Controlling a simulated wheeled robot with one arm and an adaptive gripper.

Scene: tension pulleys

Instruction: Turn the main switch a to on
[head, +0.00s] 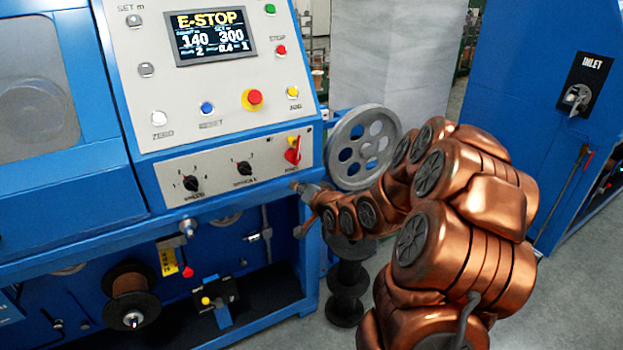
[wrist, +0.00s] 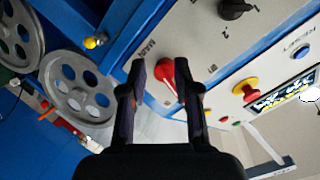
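The main switch is a red rotary handle (head: 293,156) on a yellow plate at the right end of the lower control panel (head: 235,170). Its handle stands roughly upright in the head view. In the wrist view the red handle (wrist: 166,73) lies between my two fingertips as seen. My gripper (head: 295,187) is at the panel's lower right edge, just below the switch in the head view. In the wrist view its two dark fingers (wrist: 159,75) are spread with a gap between them. I cannot tell whether either finger touches the handle.
Two black selector knobs (head: 191,184) (head: 244,168) sit left of the switch. A red emergency button (head: 255,97) and the E-STOP display (head: 209,36) are above. A grey pulley wheel (head: 363,147) stands close behind my arm. A blue cabinet (head: 540,110) is at the right.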

